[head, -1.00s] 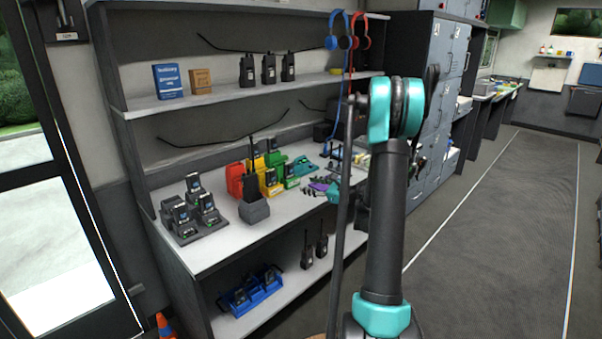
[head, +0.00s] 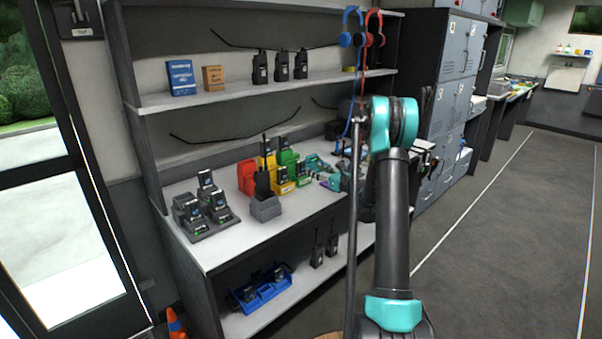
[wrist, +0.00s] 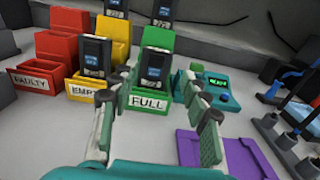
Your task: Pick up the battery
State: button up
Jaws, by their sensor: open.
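Black batteries with blue-lit labels stand in coloured bins on the bench; which one is meant cannot be told. One battery (wrist: 153,70) stands upright in the front green bin marked FULL (wrist: 150,102), straight ahead in the wrist view. Another battery (wrist: 95,58) stands in the yellow bin marked EMPTY (wrist: 84,89). More batteries show behind them. My gripper (wrist: 157,95) is open and empty, its fingers spread either side of the FULL bin in the picture. In the head view, my gripper (head: 336,181) is just right of the bins, partly hidden by my arm.
A red FAULTY bin (wrist: 42,78) stands at the left. A teal device with a screen (wrist: 215,88) and a purple tray (wrist: 235,155) lie to the right. A charger rack (head: 212,228) and a radio in a grey holder (head: 265,208) stand left on the bench. A shelf overhangs behind.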

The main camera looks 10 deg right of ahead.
aim_at(303, 164)
jog(key=shift+x, duration=3.05)
jog(key=shift+s+a+r, duration=0.15)
jog(key=shift+a, duration=0.05)
grip_shut()
